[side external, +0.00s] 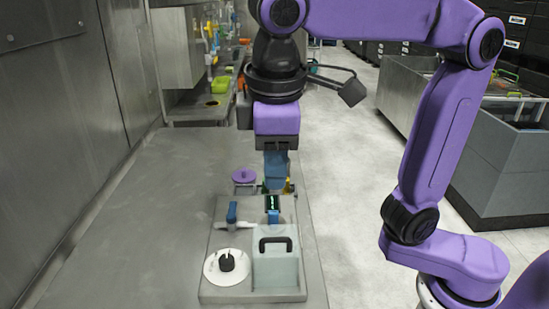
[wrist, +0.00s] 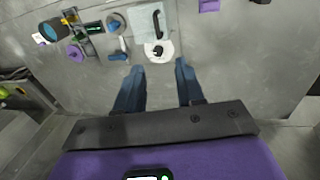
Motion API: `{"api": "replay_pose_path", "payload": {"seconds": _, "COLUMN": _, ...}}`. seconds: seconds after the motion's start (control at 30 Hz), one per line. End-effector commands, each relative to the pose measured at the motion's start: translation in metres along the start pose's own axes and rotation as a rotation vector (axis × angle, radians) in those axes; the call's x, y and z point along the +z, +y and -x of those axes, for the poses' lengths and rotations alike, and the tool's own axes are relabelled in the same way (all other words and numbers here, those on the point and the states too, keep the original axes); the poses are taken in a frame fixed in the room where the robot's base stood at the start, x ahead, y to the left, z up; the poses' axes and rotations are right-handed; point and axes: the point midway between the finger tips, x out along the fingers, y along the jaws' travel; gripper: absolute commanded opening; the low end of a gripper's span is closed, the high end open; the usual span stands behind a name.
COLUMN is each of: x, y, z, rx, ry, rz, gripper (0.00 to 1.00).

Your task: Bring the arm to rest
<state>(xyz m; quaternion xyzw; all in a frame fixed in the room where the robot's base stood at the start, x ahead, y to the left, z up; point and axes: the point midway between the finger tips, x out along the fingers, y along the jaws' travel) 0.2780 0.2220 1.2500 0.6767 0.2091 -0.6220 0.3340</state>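The box (wrist: 169,22) and the disc (wrist: 149,49) also show beyond the fingertips in the wrist view.
A purple round part (side external: 244,176) stands behind the unit, partly near my gripper. A metal wall (side external: 60,130) borders the counter (side external: 150,220) on the left. Bare counter lies left of the unit. A grey bin (side external: 500,150) stands on the floor at right.

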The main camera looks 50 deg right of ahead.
Motion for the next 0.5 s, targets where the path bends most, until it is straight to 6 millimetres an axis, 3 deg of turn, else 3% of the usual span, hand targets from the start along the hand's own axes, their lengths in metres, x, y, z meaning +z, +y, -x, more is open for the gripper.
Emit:
{"api": "replay_pose_path", "payload": {"seconds": 0.23, "x": 0.008, "y": 0.005, "z": -0.015, "rx": -0.014, "ry": 0.001, "rz": 0.026, "gripper": 0.38}}
{"api": "replay_pose_path", "payload": {"seconds": 0.5, "x": 0.048, "y": 0.015, "z": -0.069, "rx": -0.07, "ry": 0.012, "rz": 0.129, "gripper": 0.38}}
